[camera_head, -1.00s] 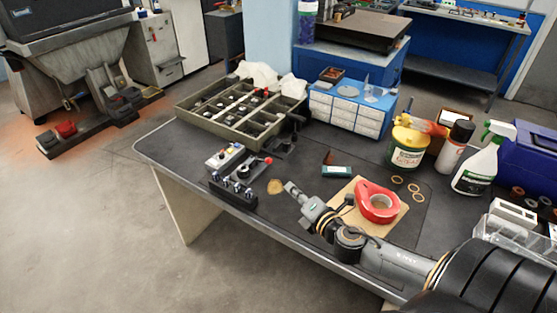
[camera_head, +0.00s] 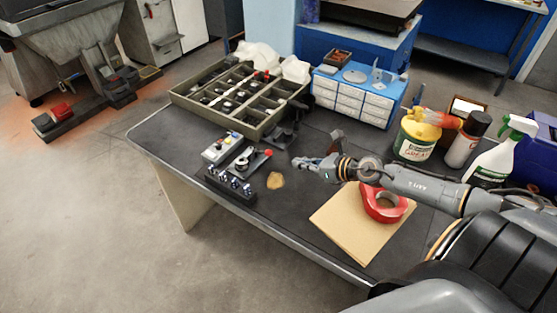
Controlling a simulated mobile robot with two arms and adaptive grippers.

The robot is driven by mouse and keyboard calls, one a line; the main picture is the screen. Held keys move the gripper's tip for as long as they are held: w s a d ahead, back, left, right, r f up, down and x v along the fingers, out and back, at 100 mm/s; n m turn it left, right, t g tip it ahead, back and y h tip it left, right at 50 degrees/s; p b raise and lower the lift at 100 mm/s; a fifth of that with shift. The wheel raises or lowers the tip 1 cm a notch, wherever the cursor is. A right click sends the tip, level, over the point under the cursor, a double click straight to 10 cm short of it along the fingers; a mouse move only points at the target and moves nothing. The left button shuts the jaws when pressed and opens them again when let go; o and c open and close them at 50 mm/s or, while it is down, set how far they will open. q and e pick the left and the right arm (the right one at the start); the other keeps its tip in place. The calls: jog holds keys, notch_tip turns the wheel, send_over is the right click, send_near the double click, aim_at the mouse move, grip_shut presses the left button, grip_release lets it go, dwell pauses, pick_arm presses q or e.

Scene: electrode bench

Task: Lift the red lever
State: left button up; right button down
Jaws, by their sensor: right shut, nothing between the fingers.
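The lever with a red knob (camera_head: 267,153) sits on a small dark unit (camera_head: 246,161) on the black bench, left of centre. The knob is at the lever's right end and is not touched. My right gripper (camera_head: 297,163) is shut and empty. In the picture its tips point left, a short way to the right of the red knob, with a gap between them. Its height above the bench is hard to tell. My left gripper is not in view.
A grey control box (camera_head: 222,147) and a block with several switches (camera_head: 230,184) flank the lever unit. A compartment tray (camera_head: 257,132) stands behind. Red tape (camera_head: 370,205) lies on brown card (camera_head: 345,233) beneath my right arm. A spray bottle (camera_head: 495,158) stands at right.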

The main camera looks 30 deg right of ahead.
aim_at(278, 169)
jog(key=x, duration=0.8)
jog(key=shift+r, duration=0.15)
jog(key=shift+w+a+f, duration=0.25)
jog(key=shift+w+f, duration=0.05)
jog(key=shift+w, duration=0.2)
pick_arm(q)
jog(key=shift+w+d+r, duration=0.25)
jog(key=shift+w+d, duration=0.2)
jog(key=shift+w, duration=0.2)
